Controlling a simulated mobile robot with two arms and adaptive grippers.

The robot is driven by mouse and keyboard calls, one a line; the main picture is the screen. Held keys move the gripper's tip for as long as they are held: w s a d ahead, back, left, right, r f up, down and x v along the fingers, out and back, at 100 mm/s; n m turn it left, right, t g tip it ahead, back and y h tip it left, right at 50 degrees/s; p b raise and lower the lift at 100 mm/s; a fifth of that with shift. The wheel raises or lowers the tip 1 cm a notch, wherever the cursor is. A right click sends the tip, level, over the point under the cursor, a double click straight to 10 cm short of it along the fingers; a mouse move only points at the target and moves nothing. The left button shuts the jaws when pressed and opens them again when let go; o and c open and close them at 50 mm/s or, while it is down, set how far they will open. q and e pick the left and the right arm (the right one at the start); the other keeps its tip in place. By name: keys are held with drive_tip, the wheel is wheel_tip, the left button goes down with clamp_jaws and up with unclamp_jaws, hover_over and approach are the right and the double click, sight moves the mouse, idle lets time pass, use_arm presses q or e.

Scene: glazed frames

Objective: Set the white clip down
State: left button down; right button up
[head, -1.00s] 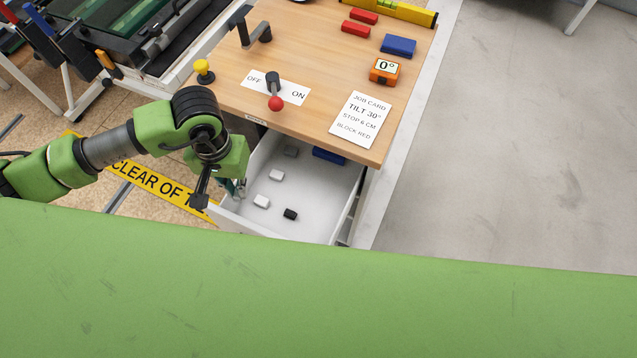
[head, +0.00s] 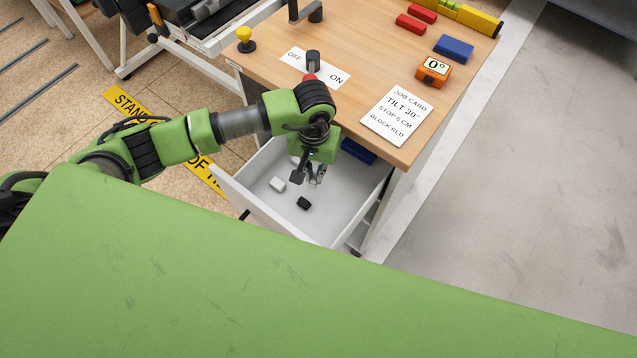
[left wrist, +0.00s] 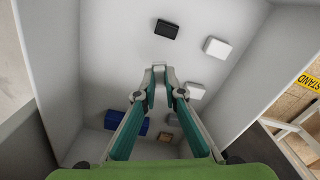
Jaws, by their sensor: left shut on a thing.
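My left gripper (head: 316,174) is over the open drawer (head: 335,215), pointing down into it. In the left wrist view, the fingertips (left wrist: 159,72) are close together on a small pale piece, the white clip (left wrist: 158,66), mostly hidden by the tips. The clip is too small to make out in the head view. The drawer floor (left wrist: 105,60) shows beneath the fingers; I cannot tell the exact gap. My right gripper is not in view.
Drawer walls and the wooden tabletop (head: 360,70) edge surround the gripper.

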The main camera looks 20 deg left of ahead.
use_arm(q)
drive_tip(key=shift+w+d+f+b, duration=0.15)
drive_tip(key=shift+d+f+b, duration=0.2)
drive_tip(key=shift+f, duration=0.25)
wheel_tip(320, 180, down, 3)
drive_tip(key=shift+d+r+b, duration=0.15)
drive_tip(key=shift+r+b, duration=0.05)
drive_tip(key=shift+b, duration=0.35)
drive_tip(key=shift+f, duration=0.25)
drive_tip(key=shift+w, duration=0.1)
drive_tip(key=shift+f, duration=0.1)
drive_tip(key=c, duration=2.1)
unclamp_jaws()
drive_tip(key=shift+c, duration=0.2)
